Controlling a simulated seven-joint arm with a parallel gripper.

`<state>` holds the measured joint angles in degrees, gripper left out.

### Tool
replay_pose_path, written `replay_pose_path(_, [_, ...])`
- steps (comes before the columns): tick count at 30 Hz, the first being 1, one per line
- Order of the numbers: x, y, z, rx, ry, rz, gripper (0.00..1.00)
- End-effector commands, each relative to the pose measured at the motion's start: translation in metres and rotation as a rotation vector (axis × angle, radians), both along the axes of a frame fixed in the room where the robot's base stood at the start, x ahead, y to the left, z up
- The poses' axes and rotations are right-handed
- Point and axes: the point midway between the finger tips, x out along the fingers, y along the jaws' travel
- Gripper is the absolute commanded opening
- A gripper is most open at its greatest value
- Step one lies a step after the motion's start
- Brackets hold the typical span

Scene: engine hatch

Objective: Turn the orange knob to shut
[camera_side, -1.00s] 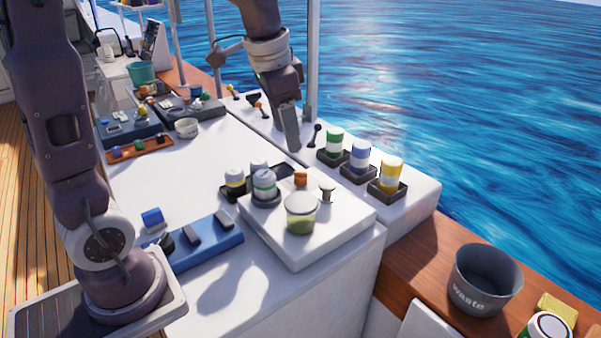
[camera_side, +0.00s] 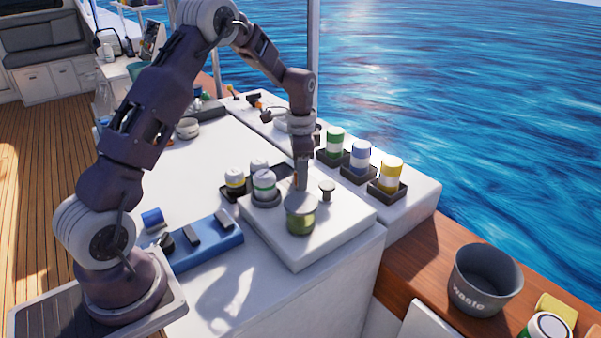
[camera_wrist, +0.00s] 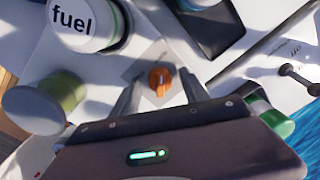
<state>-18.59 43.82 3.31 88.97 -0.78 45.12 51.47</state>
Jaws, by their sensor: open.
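The orange knob (camera_wrist: 160,79) sits on a grey plate on the white block, and it is seen from above in the wrist view. My gripper (camera_wrist: 159,76) is open with one finger on each side of the knob. I see a gap between the knob and each finger, so it is not clasped. In the side view my gripper (camera_side: 302,187) points down at the white block (camera_side: 335,225) and hides most of the knob. How far the fingertips reach down beside the knob is hard to tell.
A lidded green jar (camera_side: 300,219) stands just in front of my gripper. A white fuel filter (camera_side: 264,184) is to its left, and a small grey knob (camera_side: 327,190) to its right. Green, blue and yellow canisters (camera_side: 390,176) stand behind. A waste bucket (camera_side: 485,280) is at the lower right.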

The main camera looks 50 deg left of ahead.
Motion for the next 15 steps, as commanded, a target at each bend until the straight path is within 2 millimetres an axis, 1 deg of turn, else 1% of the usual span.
replay_pose_path(2, [-0.0001, -0.0001, 0.0002, 0.0, 0.0, 0.0, 0.53])
replay_pose_path(5, [0.0, -0.0002, 0.0004, 0.0, 0.0, 0.0, 0.35])
replay_pose_path(6, [0.0, -0.0002, 0.0004, 0.0, 0.0, 0.0, 0.28])
replay_pose_path(8, [0.0, -0.0002, 0.0005, 0.0, 0.0, 0.0, 0.16])
replay_pose_path(9, [0.0, -0.0002, 0.0005, 0.0, 0.0, 0.0, 0.08])
replay_pose_path(10, [0.0, -0.0002, 0.0005, 0.0, 0.0, 0.0, 0.02])
replay_pose_path(11, [0.0, -0.0002, 0.0006, 0.0, 0.0, 0.0, 0.0])
replay_pose_path(15, [0.0, -0.0002, 0.0007, 0.0, 0.0, 0.003, 0.0])
